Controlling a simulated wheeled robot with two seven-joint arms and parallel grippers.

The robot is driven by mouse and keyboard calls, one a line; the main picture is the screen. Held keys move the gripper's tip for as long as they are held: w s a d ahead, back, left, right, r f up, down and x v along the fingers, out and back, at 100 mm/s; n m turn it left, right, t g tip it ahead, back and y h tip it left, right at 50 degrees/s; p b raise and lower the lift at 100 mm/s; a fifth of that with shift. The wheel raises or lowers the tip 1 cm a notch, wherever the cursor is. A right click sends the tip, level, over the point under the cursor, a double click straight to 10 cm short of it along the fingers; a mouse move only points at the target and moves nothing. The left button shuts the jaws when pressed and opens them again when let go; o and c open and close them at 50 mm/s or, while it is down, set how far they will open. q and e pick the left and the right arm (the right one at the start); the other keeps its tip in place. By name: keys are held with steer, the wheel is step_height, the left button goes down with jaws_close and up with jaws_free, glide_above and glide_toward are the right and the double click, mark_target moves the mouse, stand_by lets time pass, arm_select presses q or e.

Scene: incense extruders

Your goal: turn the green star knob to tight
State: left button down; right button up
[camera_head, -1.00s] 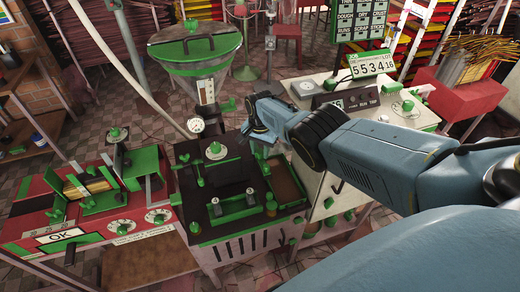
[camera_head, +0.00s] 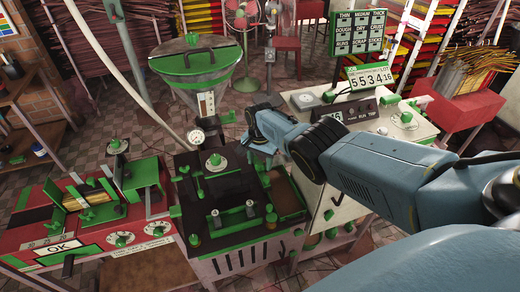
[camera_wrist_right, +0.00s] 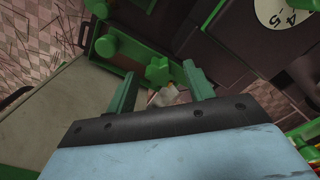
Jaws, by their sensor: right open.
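My right gripper (camera_head: 262,138) reaches in from the right in the head view, over the back right part of the black-topped machine (camera_head: 222,185). In the right wrist view its two fingers (camera_wrist_right: 160,88) are apart. A small green knob (camera_wrist_right: 157,70) with a lobed outline shows between and just beyond the fingertips; it looks like the star knob. I cannot tell whether the fingers touch it. A pale piece lies just below it, between the fingers. In the head view the gripper and wrist hide this spot. My left gripper is not in view.
A thicker green round knob (camera_wrist_right: 107,43) stands close by at upper left in the wrist view. A white dial (camera_wrist_right: 277,12) is at upper right. In the head view, a green-rimmed hopper (camera_head: 194,62) stands behind and a white console (camera_head: 395,125) stands to the right.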

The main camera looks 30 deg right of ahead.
mark_target(260, 163)
step_height(260, 163, up, 7)
steer(key=p, duration=0.4)
steer(key=shift+r+p, duration=0.15)
steer(key=shift+p, duration=0.25)
steer(key=shift+r, duration=2.95)
